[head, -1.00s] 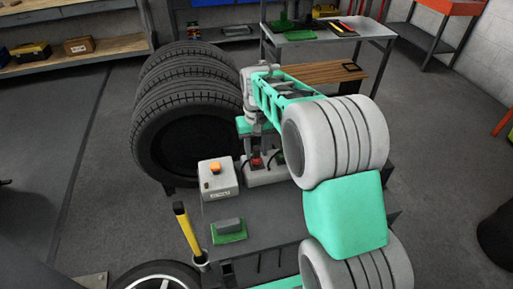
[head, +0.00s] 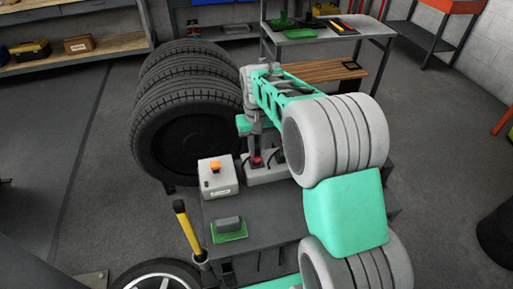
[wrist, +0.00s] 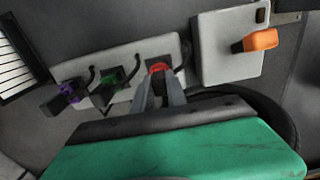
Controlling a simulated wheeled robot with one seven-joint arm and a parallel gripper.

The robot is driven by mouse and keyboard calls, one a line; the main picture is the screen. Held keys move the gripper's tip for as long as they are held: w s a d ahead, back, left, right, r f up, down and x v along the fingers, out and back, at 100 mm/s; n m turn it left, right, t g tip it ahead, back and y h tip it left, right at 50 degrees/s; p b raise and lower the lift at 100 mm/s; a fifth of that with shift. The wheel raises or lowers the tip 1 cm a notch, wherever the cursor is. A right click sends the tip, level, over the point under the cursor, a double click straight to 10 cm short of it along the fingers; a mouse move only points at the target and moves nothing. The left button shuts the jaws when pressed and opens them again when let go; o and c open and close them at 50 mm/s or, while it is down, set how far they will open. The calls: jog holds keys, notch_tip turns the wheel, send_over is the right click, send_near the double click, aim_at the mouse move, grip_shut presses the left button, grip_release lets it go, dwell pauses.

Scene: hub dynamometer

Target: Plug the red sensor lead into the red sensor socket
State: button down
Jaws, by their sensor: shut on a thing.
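My gripper (wrist: 160,94) points down at the light grey socket block (wrist: 131,58) and is shut on the red sensor lead (wrist: 158,68). The red lead's plug is at the red end of the block, between my fingertips; the red also shows in the head view (head: 257,160). The red socket itself is hidden under the plug and fingers, so I cannot tell how deep the plug sits. A green plug (wrist: 110,92) and a purple plug (wrist: 70,92) with dark cables stand at the block's other positions.
A grey box with an orange button (head: 215,167) stands just left of the block. Large tyres (head: 190,130) stand behind to the left.

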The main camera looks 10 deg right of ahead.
jog(key=shift+r+p, duration=0.5)
jog(key=shift+r, duration=0.15)
jog(key=shift+r+p, duration=1.55)
jog(key=shift+r, duration=0.6)
